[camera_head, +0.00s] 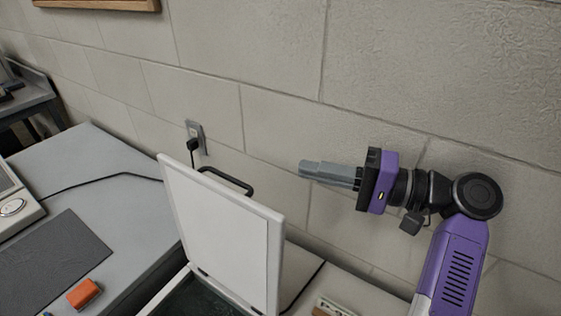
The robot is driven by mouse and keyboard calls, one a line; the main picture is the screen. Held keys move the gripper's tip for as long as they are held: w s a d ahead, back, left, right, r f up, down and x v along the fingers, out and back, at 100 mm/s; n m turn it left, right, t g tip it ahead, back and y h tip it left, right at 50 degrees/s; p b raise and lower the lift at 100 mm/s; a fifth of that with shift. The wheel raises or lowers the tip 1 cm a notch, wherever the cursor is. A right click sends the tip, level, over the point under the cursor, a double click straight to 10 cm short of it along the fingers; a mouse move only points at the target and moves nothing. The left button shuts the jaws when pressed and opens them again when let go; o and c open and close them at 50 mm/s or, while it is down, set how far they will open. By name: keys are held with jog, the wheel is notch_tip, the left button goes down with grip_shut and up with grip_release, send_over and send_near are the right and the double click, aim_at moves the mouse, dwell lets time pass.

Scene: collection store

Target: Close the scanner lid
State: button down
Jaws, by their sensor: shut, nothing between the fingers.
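The scanner lid (222,232) stands raised, nearly upright, with its white inner face toward me. A dark handle (226,180) shows behind its top edge. The scanner's dark bed (205,300) is partly in view at the bottom edge; the rest of the scanner is cut off. My gripper (306,169) is to the right of the lid and higher in the picture, pointing left. Its fingers are shut and empty, apart from the lid.
A grey table (125,190) on the left bears a dark mat (50,262), an orange block (84,293) and a pale device (14,205). A cable runs to a wall outlet (195,132). The block wall (400,70) stands close behind the lid and my arm.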

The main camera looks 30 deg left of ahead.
jog(key=s+a+p, duration=0.3)
jog(key=s+a, duration=0.2)
jog(key=a, duration=0.4)
jog(key=shift+s+a+f, duration=0.25)
jog(key=shift+a+f, duration=0.05)
jog(key=shift+f, duration=0.1)
